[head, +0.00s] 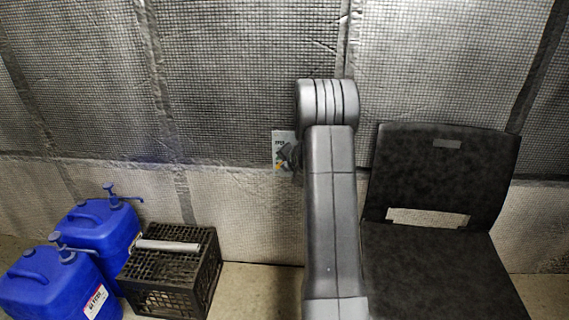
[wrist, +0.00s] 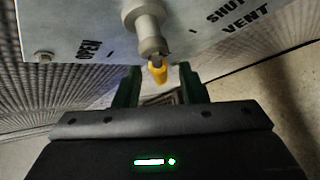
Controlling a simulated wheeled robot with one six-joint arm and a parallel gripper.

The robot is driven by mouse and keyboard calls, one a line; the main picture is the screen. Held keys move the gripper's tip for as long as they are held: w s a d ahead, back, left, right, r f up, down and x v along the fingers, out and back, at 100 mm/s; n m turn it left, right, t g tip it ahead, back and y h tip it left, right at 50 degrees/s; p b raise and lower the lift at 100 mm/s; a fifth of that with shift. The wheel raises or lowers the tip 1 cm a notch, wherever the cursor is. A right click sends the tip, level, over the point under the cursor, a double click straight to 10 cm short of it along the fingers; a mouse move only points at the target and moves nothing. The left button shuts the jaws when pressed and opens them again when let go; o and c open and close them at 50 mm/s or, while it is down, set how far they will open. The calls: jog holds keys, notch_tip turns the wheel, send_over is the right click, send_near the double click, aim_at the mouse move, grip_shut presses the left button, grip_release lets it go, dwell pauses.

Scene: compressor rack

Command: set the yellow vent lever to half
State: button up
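The vent lever shows in the wrist view as a grey round stem (wrist: 147,28) ending in a yellow tip (wrist: 157,72). It stands out from a pale plate (wrist: 75,25) marked OPEN on the left and SHUT and VENT on the right. My gripper (wrist: 161,82) has its two green fingers apart, one on each side of the yellow tip, with gaps visible on both sides. In the head view the plate (head: 281,140) is small on the wall, with my gripper (head: 289,157) in front of part of it. The lever's exact angle is hard to tell.
A black chair (head: 440,180) stands right of my arm. A black crate (head: 172,272) with a pale bar on top and two blue jugs (head: 105,228) stand at the lower left. Quilted silver wall covering (head: 230,60) fills the back. Some floor between crate and chair is clear.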

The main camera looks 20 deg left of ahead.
jog(key=p+v, duration=0.2)
jog(key=v, duration=1.1)
jog(key=shift+s, duration=0.15)
jog(key=b+x, duration=0.2)
jog(key=x, duration=1.1)
jog(key=shift+w+a+f, duration=0.15)
jog(key=shift+w+a, duration=0.05)
jog(key=shift+w, duration=0.1)
jog(key=p+v, duration=0.3)
jog(key=v, duration=1.1)
jog(key=w+a+f+m+y+b, duration=0.1)
jog(key=w+a+f+b, duration=0.3)
jog(key=w+a+f, duration=0.3)
jog(key=shift+w+a+f+y, duration=0.35)
jog(key=shift+a+f, duration=0.1)
jog(key=shift+a, duration=0.15)
